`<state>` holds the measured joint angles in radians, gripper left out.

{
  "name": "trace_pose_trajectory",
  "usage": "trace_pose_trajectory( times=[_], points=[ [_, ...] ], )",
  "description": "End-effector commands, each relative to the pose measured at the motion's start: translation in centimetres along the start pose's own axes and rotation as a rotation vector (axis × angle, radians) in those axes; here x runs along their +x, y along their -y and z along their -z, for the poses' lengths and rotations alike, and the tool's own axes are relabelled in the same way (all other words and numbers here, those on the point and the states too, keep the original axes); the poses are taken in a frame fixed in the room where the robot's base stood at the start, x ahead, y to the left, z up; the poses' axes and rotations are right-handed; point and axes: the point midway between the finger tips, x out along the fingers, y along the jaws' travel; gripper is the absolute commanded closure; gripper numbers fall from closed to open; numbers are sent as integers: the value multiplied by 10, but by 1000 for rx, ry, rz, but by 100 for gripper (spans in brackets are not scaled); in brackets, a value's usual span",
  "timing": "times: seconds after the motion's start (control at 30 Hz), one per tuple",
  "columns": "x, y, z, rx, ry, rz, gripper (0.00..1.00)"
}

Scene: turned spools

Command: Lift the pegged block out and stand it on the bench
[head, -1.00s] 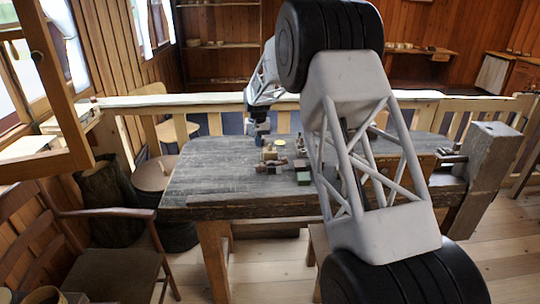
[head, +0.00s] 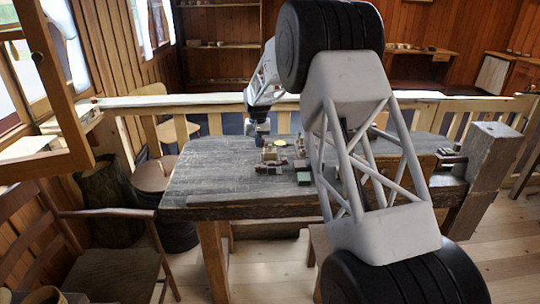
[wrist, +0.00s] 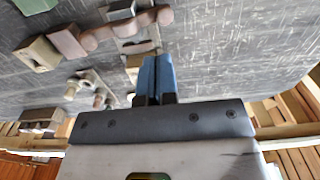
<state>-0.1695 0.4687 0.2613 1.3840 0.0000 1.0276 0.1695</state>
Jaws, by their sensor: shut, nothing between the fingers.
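My gripper shows at the far side of the bench in the head view (head: 262,130). In the wrist view its blue fingers (wrist: 157,75) are pressed together with nothing between them. A light wooden piece with several short pegs (wrist: 88,88) lies to the left of the fingers in the wrist view; it may be the pegged block, but I cannot tell for sure. A pale block (wrist: 133,66) sits close beside the fingertips, partly hidden by them. The bench (head: 210,175) is dark, worn wood.
In the wrist view, a brown turned spool (wrist: 125,28) lies beyond the fingertips. A reddish block (wrist: 68,42), a tan holed block (wrist: 38,54) and a green block (wrist: 36,4) are to its left. A brown block (wrist: 42,117) is at lower left. The bench's left part is clear.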

Motion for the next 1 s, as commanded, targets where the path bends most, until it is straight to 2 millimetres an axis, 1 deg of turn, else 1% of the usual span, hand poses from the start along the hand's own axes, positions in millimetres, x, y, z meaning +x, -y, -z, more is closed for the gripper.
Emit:
trace_pose_trajectory(
  times=[0.2, 0.23, 0.7, 0.77, 1.0],
  points=[
    [0, 0, 0, 0, 0, 0, 100],
    [0, 0, 0, 0, 0, 0, 97],
    [0, 0, 0, 0, 0, 0, 25],
    [0, 0, 0, 0, 0, 0, 17],
    [0, 0, 0, 0, 0, 0, 17]
  ],
)
